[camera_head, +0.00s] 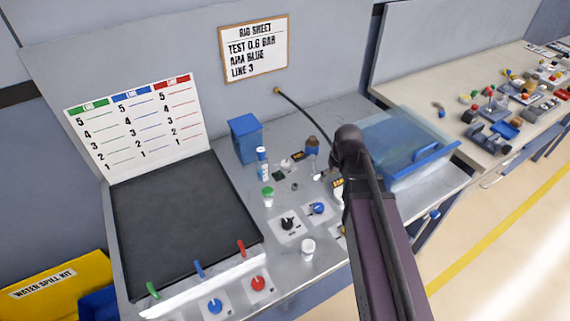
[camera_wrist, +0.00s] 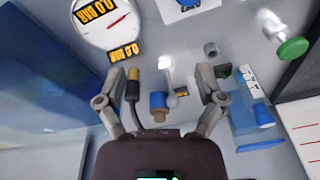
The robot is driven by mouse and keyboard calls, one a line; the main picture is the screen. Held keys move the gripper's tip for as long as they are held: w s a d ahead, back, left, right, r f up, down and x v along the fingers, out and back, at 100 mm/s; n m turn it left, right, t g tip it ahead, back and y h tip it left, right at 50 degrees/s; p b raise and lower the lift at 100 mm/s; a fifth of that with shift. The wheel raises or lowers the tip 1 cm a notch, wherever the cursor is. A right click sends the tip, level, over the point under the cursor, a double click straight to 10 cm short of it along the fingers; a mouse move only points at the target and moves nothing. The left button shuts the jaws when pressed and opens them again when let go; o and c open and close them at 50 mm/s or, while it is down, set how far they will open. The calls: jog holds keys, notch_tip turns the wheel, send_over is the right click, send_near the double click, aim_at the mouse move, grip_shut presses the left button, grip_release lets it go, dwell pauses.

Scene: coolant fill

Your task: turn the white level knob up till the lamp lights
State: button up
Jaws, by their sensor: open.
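A white round cylinder (camera_head: 308,247) stands at the front of the bench in the head view. It may be the white level knob, but I cannot tell for sure. A small white piece (camera_wrist: 165,62) shows beyond my fingertips in the wrist view; I cannot tell what it is. I cannot make out a lit lamp. My gripper (camera_wrist: 160,76) is open and empty, with its fingers spread above the bench. A black and yellow corded piece (camera_wrist: 133,86) and a blue and brown cylinder (camera_wrist: 158,106) show between the fingers. My arm hides the gripper in the head view.
A black knob (camera_head: 287,223), a blue knob (camera_head: 317,208) and a red knob (camera_head: 258,284) sit along the bench. A gauge reading 0.0 BAR (camera_wrist: 103,22) is at upper left. A green-capped piece (camera_wrist: 291,50) stands right. A clear blue bin (camera_head: 400,145) is beside my arm.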

aim_at(286, 163)
jog(key=w+a+r+n+t+y, duration=0.1)
jog(key=w+a+n, duration=0.3)
jog(key=w+a, duration=0.8)
jog(key=shift+a+t+y, duration=0.4)
jog(key=shift+a+t, duration=0.1)
jog(key=shift+w, duration=0.15)
jog(key=b+x, duration=1.2)
jog(key=x, duration=0.1)
jog(key=shift+f+b, duration=0.25)
jog(key=shift+b, duration=0.1)
jog(key=c, duration=1.1)
